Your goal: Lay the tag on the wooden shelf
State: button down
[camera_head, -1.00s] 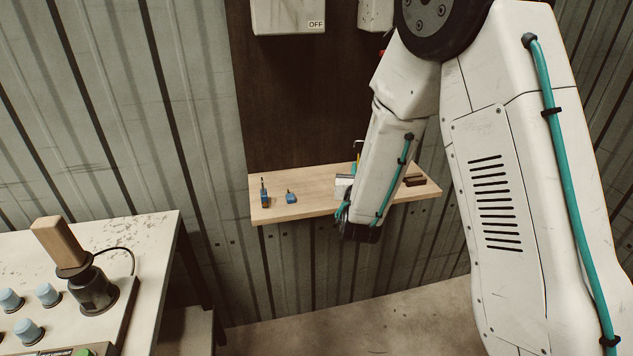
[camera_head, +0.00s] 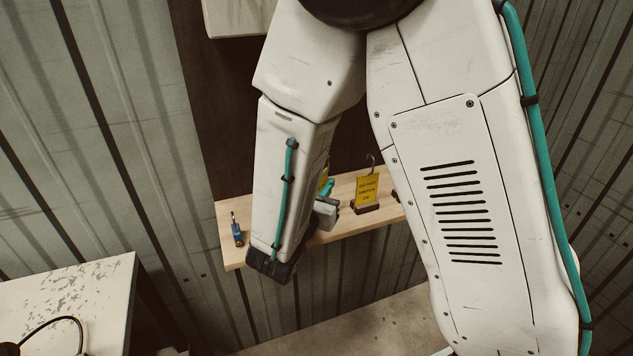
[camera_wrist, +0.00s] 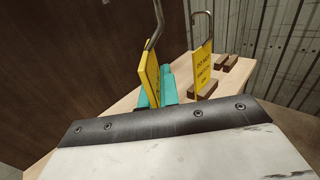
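The light wooden shelf (camera_head: 348,223) runs along the dark back panel, partly hidden by my arm. My gripper (camera_wrist: 166,88) has teal fingers and appears closed on a yellow tag (camera_wrist: 150,72) with a metal hook at its top, over the shelf. In the head view only a sliver of this held tag shows beside my arm. A second yellow tag (camera_head: 367,188) with a hook stands upright in a brown block on the shelf; it also shows in the wrist view (camera_wrist: 202,68), right of my gripper. The held tag's lower end is hidden by my fingers and wrist.
A small blue padlock (camera_head: 237,231) lies at the shelf's left end. More brown blocks (camera_wrist: 228,62) sit on the shelf beyond the standing tag. A worn white table (camera_head: 70,300) is at lower left.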

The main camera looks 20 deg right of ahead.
jog(key=w, duration=0.4)
jog(key=w+d+f, duration=0.1)
jog(key=w, duration=0.8)
jog(key=shift+d+f, duration=0.15)
jog(key=shift+d, duration=0.2)
jog(key=shift+w+f, duration=0.1)
jog(key=shift+w, duration=0.05)
jog(key=shift+f, duration=1.65)
jog(key=shift+f, duration=0.1)
jog(key=c, duration=1.6)
grip_release()
jog(key=shift+f, duration=0.1)
jog(key=shift+c, duration=0.2)
